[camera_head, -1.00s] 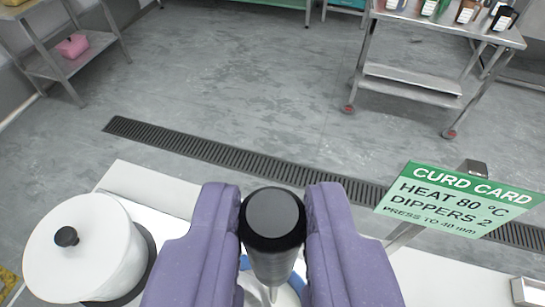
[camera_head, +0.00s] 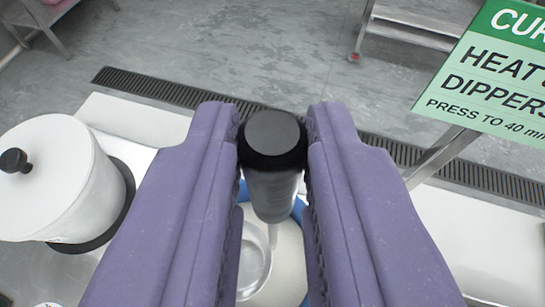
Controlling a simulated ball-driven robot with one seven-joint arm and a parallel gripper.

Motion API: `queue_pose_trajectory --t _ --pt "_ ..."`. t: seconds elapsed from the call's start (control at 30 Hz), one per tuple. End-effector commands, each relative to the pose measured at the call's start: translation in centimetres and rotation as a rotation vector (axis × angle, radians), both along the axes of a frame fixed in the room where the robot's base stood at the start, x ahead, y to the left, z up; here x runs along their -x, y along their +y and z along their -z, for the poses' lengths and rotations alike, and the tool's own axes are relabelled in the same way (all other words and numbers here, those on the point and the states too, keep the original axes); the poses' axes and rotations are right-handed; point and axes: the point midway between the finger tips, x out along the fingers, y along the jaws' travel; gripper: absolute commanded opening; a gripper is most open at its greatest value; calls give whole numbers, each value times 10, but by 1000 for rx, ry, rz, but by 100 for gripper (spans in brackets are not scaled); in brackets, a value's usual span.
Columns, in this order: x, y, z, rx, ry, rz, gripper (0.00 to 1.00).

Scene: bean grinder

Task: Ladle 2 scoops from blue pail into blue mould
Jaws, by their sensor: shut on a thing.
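My gripper (camera_head: 273,140) has its two purple fingers shut on the upright handle of a ladle (camera_head: 272,190), a dark grey cylinder with a black top. The ladle's shiny metal bowl (camera_head: 254,262) shows below, between the fingers. Under it is a round container with a blue rim (camera_head: 299,207) and pale cream contents. The fingers hide much of this container, so I cannot tell whether it is the pail or the mould. I also cannot tell whether the bowl touches the contents. No second blue container shows.
A white lidded pot (camera_head: 65,190) with a black knob stands on a dark round base at left. A green and white curd card (camera_head: 490,85) on a metal stand rises at right. A floor drain (camera_head: 150,85) runs behind the white counter (camera_head: 480,225).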

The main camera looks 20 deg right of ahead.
Motion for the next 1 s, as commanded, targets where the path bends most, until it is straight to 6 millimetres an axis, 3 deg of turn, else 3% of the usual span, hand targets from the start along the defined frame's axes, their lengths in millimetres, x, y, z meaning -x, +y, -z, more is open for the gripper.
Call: queue_pose_trajectory --t 0.03,0.5,1.0 --pt "0 0 11 1 -2 0 0" --pt "0 0 64 1 -2 0 0" --pt "0 0 70 1 -2 0 0"
